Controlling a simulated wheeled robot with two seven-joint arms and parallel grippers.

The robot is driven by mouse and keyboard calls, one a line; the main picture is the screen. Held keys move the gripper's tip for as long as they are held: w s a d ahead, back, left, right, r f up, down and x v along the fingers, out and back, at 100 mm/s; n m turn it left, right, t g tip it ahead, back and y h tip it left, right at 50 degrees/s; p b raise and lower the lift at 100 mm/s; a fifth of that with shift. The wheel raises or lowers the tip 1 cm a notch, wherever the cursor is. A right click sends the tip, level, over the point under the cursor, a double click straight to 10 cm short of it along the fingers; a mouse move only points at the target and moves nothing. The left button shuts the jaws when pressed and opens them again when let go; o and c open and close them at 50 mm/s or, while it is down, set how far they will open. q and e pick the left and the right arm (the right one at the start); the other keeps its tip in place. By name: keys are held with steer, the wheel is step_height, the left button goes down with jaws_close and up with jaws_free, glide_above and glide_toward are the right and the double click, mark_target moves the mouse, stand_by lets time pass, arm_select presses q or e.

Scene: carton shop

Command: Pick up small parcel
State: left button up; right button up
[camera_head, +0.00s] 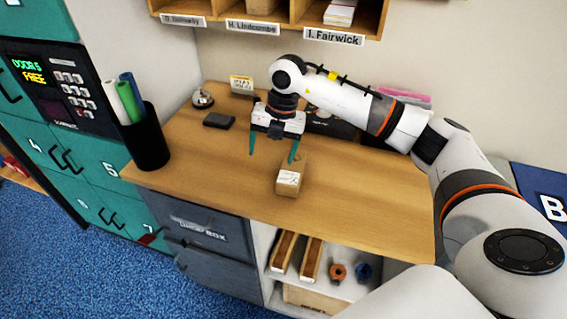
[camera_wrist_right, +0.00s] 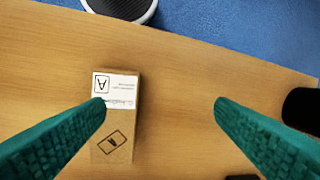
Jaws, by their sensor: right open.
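The small parcel (camera_head: 290,177) is a brown carton with a white label, lying on the wooden counter (camera_head: 210,150). In the right wrist view the parcel (camera_wrist_right: 120,118) lies left of centre, its white label at the top and a dark printed mark lower down. My right gripper (camera_head: 271,155) is open with teal fingers and is above the counter, its right finger close to the parcel. My left gripper is not in view.
A black cup (camera_head: 147,140) with rolled tubes stands at the counter's left end. A bell (camera_head: 203,99), a dark flat object (camera_head: 219,121) and a small sign (camera_head: 241,85) sit towards the back. The counter's front left is clear.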

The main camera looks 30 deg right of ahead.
steer(key=r+m+h, duration=0.1)
steer(key=r+h, duration=0.1)
glide_above(292, 167)
steer(key=f, duration=0.2)
steer(key=f+p, duration=0.1)
steer(key=f, duration=0.1)
steer(key=f+p, duration=0.1)
steer(key=f, duration=0.1)
steer(key=shift+w+f, duration=0.1)
steer(key=shift+w, duration=0.2)
steer(key=f, duration=0.1)
steer(key=f+p, duration=0.1)
steer(key=f, duration=0.1)
steer(key=f+p, duration=0.1)
steer(key=shift+s+f, duration=0.3)
steer(key=shift+f, duration=0.6)
steer(key=c, duration=1.2)
